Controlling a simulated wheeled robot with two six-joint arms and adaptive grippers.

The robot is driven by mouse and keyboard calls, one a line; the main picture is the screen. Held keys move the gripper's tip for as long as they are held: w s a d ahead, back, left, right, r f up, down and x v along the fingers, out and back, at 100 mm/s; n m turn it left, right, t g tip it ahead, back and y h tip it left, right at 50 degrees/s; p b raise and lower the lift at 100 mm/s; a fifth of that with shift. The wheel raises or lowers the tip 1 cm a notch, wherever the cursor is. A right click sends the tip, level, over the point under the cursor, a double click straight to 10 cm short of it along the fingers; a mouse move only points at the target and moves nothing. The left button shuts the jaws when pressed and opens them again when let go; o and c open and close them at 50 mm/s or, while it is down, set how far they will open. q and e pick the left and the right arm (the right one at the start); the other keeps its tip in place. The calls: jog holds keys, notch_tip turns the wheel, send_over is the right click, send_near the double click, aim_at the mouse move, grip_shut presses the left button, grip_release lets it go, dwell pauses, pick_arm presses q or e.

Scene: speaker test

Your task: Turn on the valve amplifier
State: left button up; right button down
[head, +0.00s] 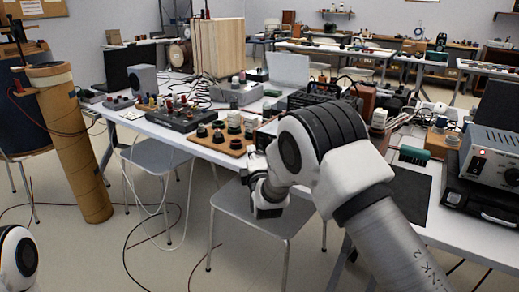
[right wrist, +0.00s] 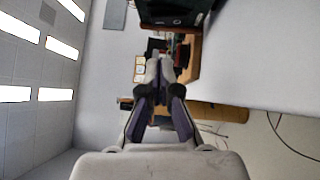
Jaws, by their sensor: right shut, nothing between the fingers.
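My right gripper (head: 268,208) hangs in front of the table edge, over a grey chair seat, with my right arm covering part of the table behind it. In the right wrist view its fingers (right wrist: 159,72) are together, with nothing between them. I cannot tell for sure which device is the valve amplifier. A black unit with parts on top (head: 322,92) stands at mid table, partly hidden by my arm. A grey box with knobs and a small red light (head: 490,152) stands at the right. My left gripper is not in view; only a piece of my left arm shows at lower left.
The white table (head: 165,133) holds a black panel with knobs (head: 183,115), a wooden board with dark knobs (head: 222,142), and a wooden cabinet (head: 217,48). A tall brown tube (head: 75,150) stands at left. A grey chair (head: 245,212) and loose cables are in front.

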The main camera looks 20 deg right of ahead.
aim_at(259, 139)
jog(key=w+d, duration=0.2)
jog(key=d, duration=0.1)
jog(key=shift+w+d+r, duration=0.1)
jog(key=shift+w+r, duration=0.1)
jog(key=shift+w+d+r+m+g+p, duration=0.15)
jog(key=shift+r+m+g+p, duration=0.15)
jog(key=shift+r+p, duration=0.35)
jog(key=shift+f, duration=0.25)
